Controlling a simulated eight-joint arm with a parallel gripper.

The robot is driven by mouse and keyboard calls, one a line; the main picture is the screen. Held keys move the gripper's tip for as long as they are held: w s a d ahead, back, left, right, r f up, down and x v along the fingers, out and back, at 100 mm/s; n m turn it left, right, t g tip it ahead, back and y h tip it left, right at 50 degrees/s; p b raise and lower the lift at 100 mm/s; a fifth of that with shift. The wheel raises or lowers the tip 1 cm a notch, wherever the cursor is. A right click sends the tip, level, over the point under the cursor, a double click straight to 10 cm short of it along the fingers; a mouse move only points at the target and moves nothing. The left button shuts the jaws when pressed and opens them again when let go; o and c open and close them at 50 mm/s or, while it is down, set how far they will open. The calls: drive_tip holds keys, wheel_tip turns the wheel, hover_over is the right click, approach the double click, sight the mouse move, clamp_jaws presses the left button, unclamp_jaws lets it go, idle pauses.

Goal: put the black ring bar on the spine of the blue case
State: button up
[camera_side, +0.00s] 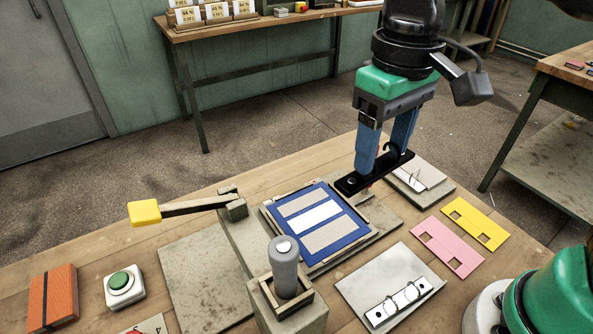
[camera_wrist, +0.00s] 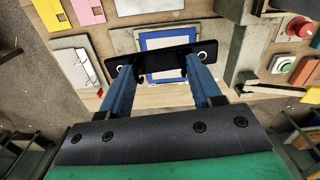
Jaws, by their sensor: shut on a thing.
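The black ring bar (camera_side: 350,184) is held level between the blue fingers of my gripper (camera_side: 384,162), with a ring visible on it. It appears to hang above the bench, by the back right of the blue case. The blue case (camera_side: 346,242) lies open and flat in its fixture, with two grey panels and a white spine strip (camera_side: 314,217) between them. In the wrist view the bar (camera_wrist: 160,63) spans both fingertips (camera_wrist: 160,78) and covers part of the case (camera_wrist: 168,41) beyond it.
A white sheet with a ring bar (camera_side: 390,285), pink (camera_side: 447,246) and yellow (camera_side: 473,223) plates lie right. A green button (camera_side: 121,284) is front left.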

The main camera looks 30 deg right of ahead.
drive_tip(key=shift+m, duration=0.4)
drive_tip(key=w+f, duration=0.6)
drive_tip(key=f, duration=0.1)
drive_tip(key=w+a+f, duration=0.1)
drive_tip(key=w+f, duration=0.2)
drive_tip(key=shift+a+f, duration=0.1)
drive_tip(key=shift+f, duration=2.35)
drive_tip(key=shift+f, duration=0.6)
drive_tip(key=o, duration=1.3)
drive_tip(key=shift+o, duration=0.2)
